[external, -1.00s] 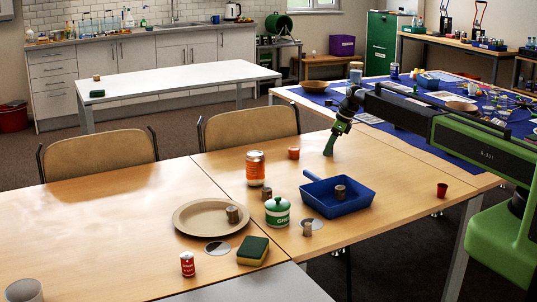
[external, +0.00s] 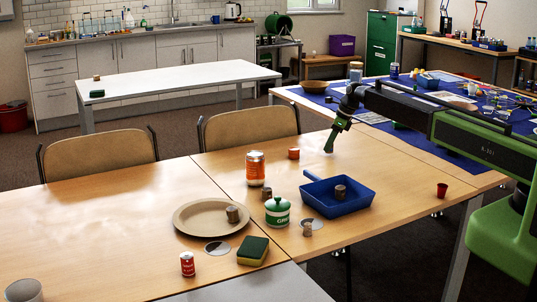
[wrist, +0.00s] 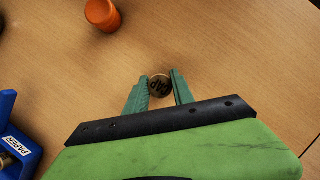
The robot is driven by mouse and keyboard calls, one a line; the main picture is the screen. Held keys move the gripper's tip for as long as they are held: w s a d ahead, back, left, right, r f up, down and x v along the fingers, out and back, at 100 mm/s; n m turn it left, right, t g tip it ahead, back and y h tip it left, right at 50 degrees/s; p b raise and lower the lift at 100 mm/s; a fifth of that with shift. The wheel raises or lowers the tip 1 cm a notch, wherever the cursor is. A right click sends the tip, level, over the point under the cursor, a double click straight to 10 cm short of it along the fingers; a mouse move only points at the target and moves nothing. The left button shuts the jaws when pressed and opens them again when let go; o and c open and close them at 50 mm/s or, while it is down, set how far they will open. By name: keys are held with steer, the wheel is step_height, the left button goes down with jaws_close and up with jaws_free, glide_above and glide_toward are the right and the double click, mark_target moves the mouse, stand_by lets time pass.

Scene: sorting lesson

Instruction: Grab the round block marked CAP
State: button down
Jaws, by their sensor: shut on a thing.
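My gripper (external: 330,147) is at the far side of the wooden table, pointing down. In the wrist view my gripper (wrist: 160,82) is shut on a small round block (wrist: 159,86), which sits between its two green fingertips. Dark letters on the block's top appear to read CAP, turned in the picture. In the external view the fingers hide this block, and I cannot tell whether it is clear of the table. Other small round blocks stand on the plate (external: 185,221), in the blue pan-shaped tray (external: 318,204), and on the table by the orange can (external: 255,168).
A small orange cup (wrist: 102,14) stands near the gripper; it also shows in the external view (external: 294,153). The blue tray's PAPER label shows in the wrist view (wrist: 17,146). A green-white jar (external: 277,211) and sponge (external: 253,250) are nearer.

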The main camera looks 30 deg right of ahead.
step_height(320, 180, up, 4)
steer(key=p, duration=0.2)
steer(key=shift+f+p, duration=0.25)
steer(key=shift+p, duration=0.1)
steer(key=s+d+r+p, duration=0.5)
steer(key=d+r+p, duration=0.1)
steer(key=d, duration=0.4)
steer(key=shift+s+d+r, duration=0.2)
steer(key=shift+s, duration=0.05)
